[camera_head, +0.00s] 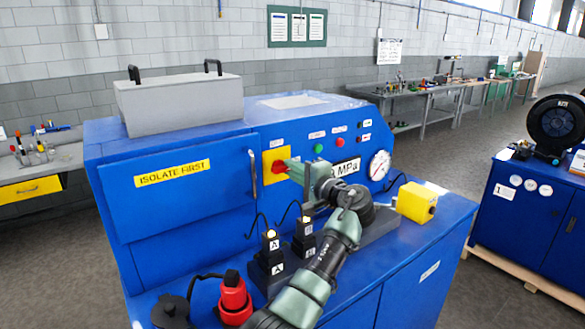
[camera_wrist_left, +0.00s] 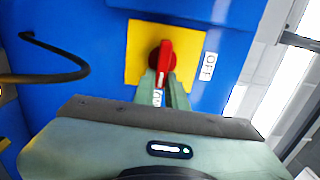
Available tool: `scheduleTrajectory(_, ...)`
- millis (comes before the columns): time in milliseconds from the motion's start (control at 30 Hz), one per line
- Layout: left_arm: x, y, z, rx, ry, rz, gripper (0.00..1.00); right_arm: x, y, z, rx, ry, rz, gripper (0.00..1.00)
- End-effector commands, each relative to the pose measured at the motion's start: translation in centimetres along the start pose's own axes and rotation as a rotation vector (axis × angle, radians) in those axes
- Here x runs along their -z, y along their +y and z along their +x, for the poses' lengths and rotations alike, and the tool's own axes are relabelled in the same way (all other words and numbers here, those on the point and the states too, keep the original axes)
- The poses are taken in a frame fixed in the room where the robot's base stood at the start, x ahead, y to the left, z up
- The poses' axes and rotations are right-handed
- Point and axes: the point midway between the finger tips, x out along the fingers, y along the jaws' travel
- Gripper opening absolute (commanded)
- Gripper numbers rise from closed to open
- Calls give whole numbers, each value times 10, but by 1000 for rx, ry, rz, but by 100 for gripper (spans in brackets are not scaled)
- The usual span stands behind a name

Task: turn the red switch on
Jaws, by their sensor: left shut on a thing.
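The red switch (camera_head: 278,167) sits on a yellow plate (camera_head: 268,157) on the front of the blue machine, left of its buttons. In the left wrist view the red switch (camera_wrist_left: 165,60) has its handle in line with the fingers, with an OFF label (camera_wrist_left: 209,66) to its right. A second label, partly hidden, shows between the fingers. My left gripper (camera_head: 290,168) reaches the switch from the right. In the wrist view its fingers (camera_wrist_left: 165,88) are shut on the handle's near end. My right gripper is not in view.
The blue machine (camera_head: 180,225) carries an ISOLATE FIRST door, a pressure gauge (camera_head: 379,165) and green and red buttons. Black blocks marked A (camera_head: 270,262), a red plug (camera_head: 233,297) and a yellow box (camera_head: 416,202) stand on its ledge around my arm.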

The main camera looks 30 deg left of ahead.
Motion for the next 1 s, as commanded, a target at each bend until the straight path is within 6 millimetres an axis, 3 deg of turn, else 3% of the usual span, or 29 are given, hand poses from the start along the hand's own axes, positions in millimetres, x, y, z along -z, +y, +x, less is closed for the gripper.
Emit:
scheduleTrajectory(367, 0, 1, 0, 0, 1, 8, 0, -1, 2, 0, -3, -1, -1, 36)
scheduleTrajectory(400, 0, 1, 0, 0, 1, 8, 18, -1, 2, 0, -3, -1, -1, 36)
scheduleTrajectory(467, 0, 1, 0, 0, 1, 8, 35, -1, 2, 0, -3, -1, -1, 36)
scheduleTrajectory(800, 0, 1, -2, 0, 1, 5, 35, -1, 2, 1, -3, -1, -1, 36)
scheduleTrajectory(1000, 1, 5, -28, 0, 3, 2, 35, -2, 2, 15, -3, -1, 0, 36)
